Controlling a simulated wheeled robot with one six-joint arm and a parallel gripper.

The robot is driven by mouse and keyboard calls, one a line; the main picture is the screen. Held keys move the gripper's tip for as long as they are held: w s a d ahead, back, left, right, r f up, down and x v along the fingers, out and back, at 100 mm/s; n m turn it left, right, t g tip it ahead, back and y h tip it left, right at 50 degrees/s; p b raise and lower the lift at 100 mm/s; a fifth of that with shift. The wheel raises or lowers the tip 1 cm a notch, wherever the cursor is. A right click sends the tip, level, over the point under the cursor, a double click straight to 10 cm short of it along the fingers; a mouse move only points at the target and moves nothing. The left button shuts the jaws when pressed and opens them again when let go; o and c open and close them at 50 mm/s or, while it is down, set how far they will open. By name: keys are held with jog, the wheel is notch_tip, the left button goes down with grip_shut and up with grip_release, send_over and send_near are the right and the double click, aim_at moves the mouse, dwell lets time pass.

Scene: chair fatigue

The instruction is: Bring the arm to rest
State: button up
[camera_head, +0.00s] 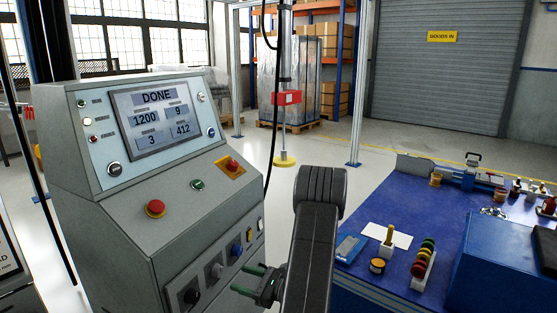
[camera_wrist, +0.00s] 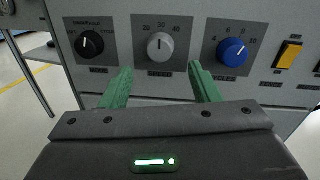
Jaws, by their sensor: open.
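My gripper (camera_wrist: 160,70) is open and empty in the wrist view, its two green fingers pointing at the control panel's lower front. A grey knob (camera_wrist: 160,45) shows between and beyond the fingertips; whether they touch the panel I cannot tell. A black knob (camera_wrist: 89,44) is to the left and a blue knob (camera_wrist: 232,52) to the right. In the head view my gripper (camera_head: 243,280) is beside the console (camera_head: 120,230), low at its right side, with my dark arm partly hiding it. The console screen (camera_head: 155,115) reads DONE, 1200, 9, 3 and 412.
The console also carries a red mushroom button (camera_head: 155,208) and a second red button (camera_head: 233,164). A blue workbench (camera_head: 395,275) with small parts and a blue box (camera_head: 497,265) stands at the right. Open floor (camera_head: 380,170) lies behind my arm, before the shutter door (camera_head: 445,75).

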jog(key=v, duration=0.7)
jog(key=shift+d+p, duration=0.25)
jog(key=shift+p, duration=0.1)
jog(key=shift+s+a, duration=0.1)
jog(key=shift+s, duration=0.05)
